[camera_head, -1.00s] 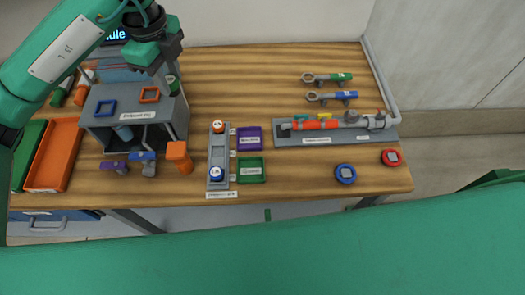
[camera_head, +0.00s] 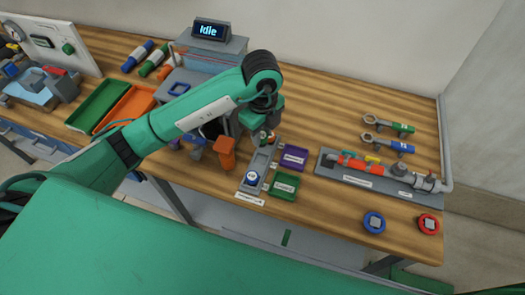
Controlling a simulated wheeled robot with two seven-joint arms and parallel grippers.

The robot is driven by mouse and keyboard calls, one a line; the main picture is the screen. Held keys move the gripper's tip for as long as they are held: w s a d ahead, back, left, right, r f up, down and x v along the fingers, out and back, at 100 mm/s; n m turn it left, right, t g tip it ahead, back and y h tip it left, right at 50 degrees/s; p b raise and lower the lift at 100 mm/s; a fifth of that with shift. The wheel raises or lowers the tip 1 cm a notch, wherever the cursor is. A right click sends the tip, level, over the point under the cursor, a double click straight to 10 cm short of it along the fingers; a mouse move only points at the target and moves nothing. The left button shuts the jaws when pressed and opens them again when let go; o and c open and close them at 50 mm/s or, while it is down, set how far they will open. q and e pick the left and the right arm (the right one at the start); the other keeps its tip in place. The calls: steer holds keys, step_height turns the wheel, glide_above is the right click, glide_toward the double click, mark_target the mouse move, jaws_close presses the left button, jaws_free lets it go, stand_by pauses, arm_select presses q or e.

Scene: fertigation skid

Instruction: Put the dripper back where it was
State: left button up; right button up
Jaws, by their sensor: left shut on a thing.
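My left gripper (camera_head: 261,122) is shut on a small dripper (camera_head: 265,136) and hangs over the far end of the narrow grey rack (camera_head: 258,163). The dripper looks green with a pale mark; the fingers hide most of it, and I cannot tell whether it touches the rack. A blue round dripper (camera_head: 250,178) sits in the rack's near slot. The middle of the rack looks empty. The orange dripper at the far slot is largely hidden behind the gripper. My right gripper is not in view.
A purple tray (camera_head: 293,157) and a green tray (camera_head: 286,186) lie right of the rack. An orange block (camera_head: 225,152) stands close on its left. The pipe assembly (camera_head: 375,170) lies further right.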

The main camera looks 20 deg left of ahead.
mark_target(262, 142)
arm_select(q)
step_height(262, 142, down, 4)
steer(key=shift+f+p, duration=0.15)
steer(key=shift+p, duration=0.3)
step_height(262, 142, down, 4)
steer(key=shift+f+p, duration=0.25)
steer(key=shift+p, duration=0.2)
steer(key=shift+f, duration=0.2)
steer(key=o, duration=1)
